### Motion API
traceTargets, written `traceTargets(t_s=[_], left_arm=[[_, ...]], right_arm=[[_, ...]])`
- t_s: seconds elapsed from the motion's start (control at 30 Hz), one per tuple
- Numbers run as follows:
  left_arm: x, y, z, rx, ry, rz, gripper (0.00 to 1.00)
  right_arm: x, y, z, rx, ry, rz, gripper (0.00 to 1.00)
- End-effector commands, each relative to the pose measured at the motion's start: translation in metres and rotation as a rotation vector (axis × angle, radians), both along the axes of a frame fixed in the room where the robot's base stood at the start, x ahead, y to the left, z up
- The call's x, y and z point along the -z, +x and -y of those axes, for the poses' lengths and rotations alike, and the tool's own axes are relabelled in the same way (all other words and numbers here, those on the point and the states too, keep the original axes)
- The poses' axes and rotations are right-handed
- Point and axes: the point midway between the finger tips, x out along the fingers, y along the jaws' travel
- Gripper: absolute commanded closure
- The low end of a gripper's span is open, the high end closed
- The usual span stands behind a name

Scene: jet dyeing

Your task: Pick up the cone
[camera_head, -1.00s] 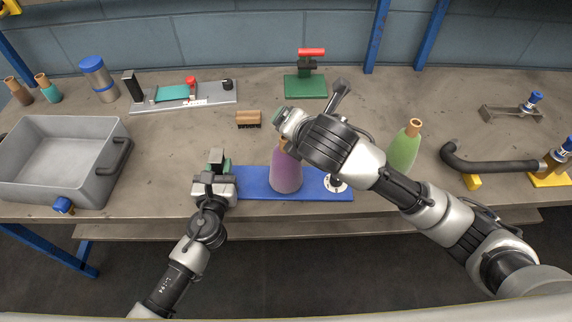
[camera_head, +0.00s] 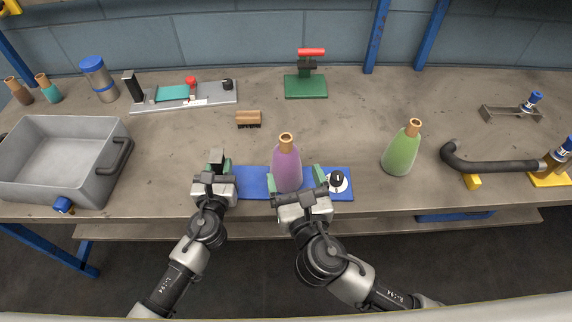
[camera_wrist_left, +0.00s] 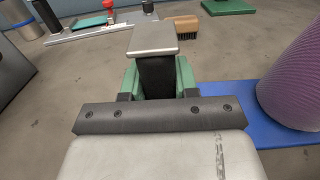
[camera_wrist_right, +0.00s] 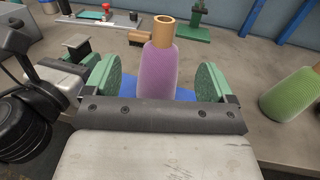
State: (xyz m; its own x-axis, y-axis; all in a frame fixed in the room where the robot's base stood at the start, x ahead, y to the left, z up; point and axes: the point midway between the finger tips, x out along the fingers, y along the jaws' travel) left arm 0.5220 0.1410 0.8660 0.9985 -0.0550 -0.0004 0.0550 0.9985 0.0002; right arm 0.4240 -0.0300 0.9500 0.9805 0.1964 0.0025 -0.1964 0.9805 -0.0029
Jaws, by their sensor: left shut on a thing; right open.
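The purple cone (camera_head: 287,165), with a tan tip, stands upright on the blue base (camera_head: 254,183). My right gripper (camera_head: 298,180) is open at the front of this cone. In the right wrist view the purple cone (camera_wrist_right: 158,72) shows between the two green finger pads, with a gap on each side. My left gripper (camera_head: 215,168) is shut on a dark block with a flat metal top (camera_wrist_left: 154,40), at the left end of the blue base. A green cone (camera_head: 402,149) stands upright further right, apart from both grippers.
A grey tub (camera_head: 60,152) stands at the left. A curved dark pipe (camera_head: 495,165) lies at the right. The table's middle is mostly clear.

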Motion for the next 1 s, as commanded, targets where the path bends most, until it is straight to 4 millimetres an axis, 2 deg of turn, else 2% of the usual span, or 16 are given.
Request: traceTargets(t_s=[0.1, 0.37, 0.63, 0.77, 0.97, 1.0], left_arm=[[0.0, 0.0, 0.0, 0.001, 0.0, 0.001, 0.95], [0.0, 0.0, 0.0, 0.0, 0.0, 0.001, 0.95], [0.0, 0.0, 0.0, 0.0, 0.0, 0.001, 0.95], [0.0, 0.0, 0.0, 0.0, 0.0, 0.001, 0.95], [0.0, 0.0, 0.0, -0.001, 0.0, 0.001, 0.95], [0.0, 0.0, 0.0, -0.001, 0.0, 0.001, 0.95]], right_arm=[[-0.001, 0.022, -0.004, 0.002, 0.0, 0.001, 0.15], [-0.001, 0.043, -0.008, 0.002, 0.002, -0.001, 0.15], [-0.006, 0.081, -0.013, 0.002, 0.002, -0.001, 0.15], [-0.005, 0.09, -0.014, 0.002, 0.003, -0.003, 0.15], [-0.005, 0.09, -0.014, 0.002, 0.003, -0.003, 0.15], [-0.005, 0.09, -0.014, 0.002, 0.003, -0.003, 0.18]])
